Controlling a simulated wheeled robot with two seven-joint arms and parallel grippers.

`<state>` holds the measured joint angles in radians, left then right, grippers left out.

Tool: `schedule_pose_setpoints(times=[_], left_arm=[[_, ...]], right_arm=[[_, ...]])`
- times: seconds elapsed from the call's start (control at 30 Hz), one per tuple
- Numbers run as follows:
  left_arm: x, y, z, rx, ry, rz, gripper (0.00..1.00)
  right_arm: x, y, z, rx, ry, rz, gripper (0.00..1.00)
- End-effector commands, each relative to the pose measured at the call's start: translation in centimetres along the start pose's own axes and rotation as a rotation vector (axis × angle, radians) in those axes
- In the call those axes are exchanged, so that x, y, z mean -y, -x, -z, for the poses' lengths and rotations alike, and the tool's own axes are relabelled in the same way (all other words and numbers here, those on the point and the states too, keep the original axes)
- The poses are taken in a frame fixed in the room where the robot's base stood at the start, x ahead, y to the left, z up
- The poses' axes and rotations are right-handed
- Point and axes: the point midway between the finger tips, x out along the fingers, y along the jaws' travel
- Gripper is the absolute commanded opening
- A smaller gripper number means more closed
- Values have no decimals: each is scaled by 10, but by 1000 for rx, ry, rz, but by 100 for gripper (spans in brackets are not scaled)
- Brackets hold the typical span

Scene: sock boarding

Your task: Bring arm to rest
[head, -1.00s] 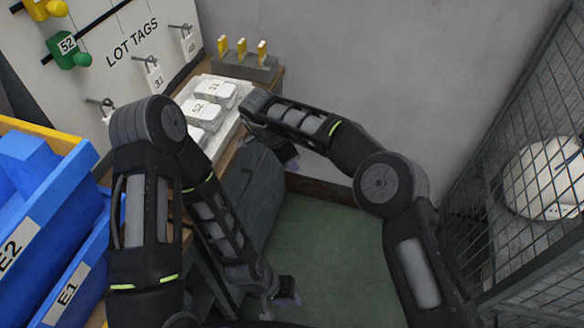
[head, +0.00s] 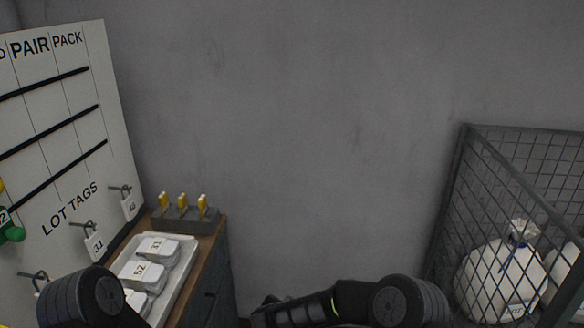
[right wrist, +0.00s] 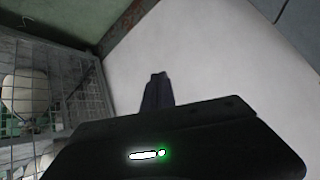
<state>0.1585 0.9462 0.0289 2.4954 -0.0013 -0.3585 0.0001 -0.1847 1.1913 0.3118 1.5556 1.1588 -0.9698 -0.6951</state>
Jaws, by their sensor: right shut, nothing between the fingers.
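My right gripper (right wrist: 157,90) shows in the right wrist view, with its dark fingertips together and nothing between them. A pale plain surface lies behind the fingers, and they touch nothing that I can see. In the head view only upper parts of my two arms show along the bottom edge, the left one at the lower left and the right one right of centre. Both grippers are outside the head view, and my left gripper shows in neither view.
A cabinet (head: 219,262) carries a white tray (head: 183,287) of labelled packs and a grey holder (head: 187,223) with yellow clips. A lot tag board (head: 70,110) stands at left. A mesh cage (head: 468,190) at right holds white sacks (head: 497,274). The wall between is bare.

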Motion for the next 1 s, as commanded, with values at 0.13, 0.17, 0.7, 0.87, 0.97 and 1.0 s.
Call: schedule_pose_setpoints(times=[0.13, 0.17, 0.7, 0.87, 0.97, 1.0], left_arm=[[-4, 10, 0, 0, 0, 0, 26], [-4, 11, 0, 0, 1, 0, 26], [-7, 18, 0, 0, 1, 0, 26], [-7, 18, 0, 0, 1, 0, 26], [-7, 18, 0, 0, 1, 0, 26], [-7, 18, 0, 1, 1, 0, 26]], right_arm=[[-83, 7, -61, 182, 158, 171, 0], [-101, 14, -77, 237, 182, 194, 0], [-270, 175, -228, 867, 285, 262, 0], [-270, 176, -228, 870, 286, 263, 0], [-270, 176, -228, 869, 286, 263, 0], [-270, 176, -228, 869, 286, 263, 0]])
